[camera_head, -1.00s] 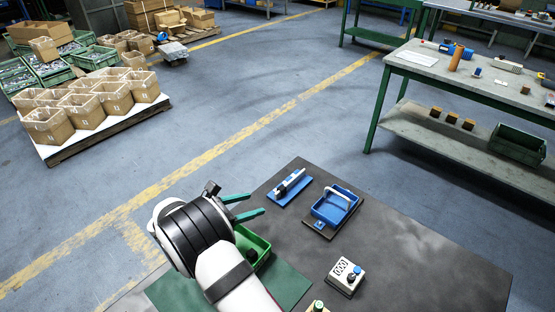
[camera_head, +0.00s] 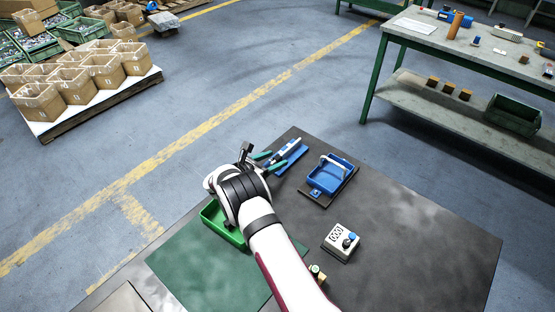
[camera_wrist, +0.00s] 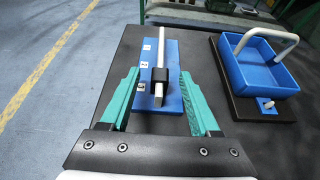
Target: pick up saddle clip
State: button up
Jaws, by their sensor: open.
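A dark clip (camera_wrist: 160,75), which looks like the saddle clip, sits around a pale upright bar (camera_wrist: 161,45) on a blue board (camera_wrist: 172,50) in the wrist view. In the head view the blue board (camera_head: 297,161) lies at the far edge of the dark table, partly behind my fingers. My gripper (camera_wrist: 160,77) is open, with one green finger on each side of the bar and clip in the picture. Nothing is held between the fingers. I cannot tell the height gap to the clip. In the head view my gripper (camera_head: 268,160) points at the board.
A blue bin with a white handle (camera_head: 331,174) stands right of the board. A white counter box (camera_head: 341,241) is nearer on the dark table (camera_head: 430,220). A green tray (camera_head: 211,217) is partly behind my arm. The table's right side is clear.

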grip_shut()
dwell(0.4)
